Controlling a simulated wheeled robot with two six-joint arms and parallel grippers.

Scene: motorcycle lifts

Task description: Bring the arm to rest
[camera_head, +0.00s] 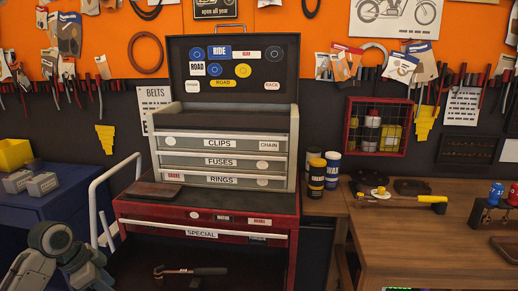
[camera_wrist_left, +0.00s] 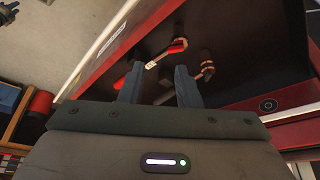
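My left arm (camera_head: 62,258) shows at the lower left of the head view, in front of the blue cabinet and beside the red tool cart. Its fingertips cannot be made out there. In the left wrist view my left gripper (camera_wrist_left: 157,84) has its two dark fingers spread apart, with nothing held between them. Beyond the fingers are the cart's dark red surfaces and a red-and-silver tool (camera_wrist_left: 172,50). My right gripper is in neither view.
The red tool cart (camera_head: 205,235) carries a grey drawer chest (camera_head: 225,145) and has a white side handle (camera_head: 97,200). A tool (camera_head: 190,271) lies on its lower shelf. A blue cabinet (camera_head: 50,205) stands left. A wooden workbench (camera_head: 425,240) stands right.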

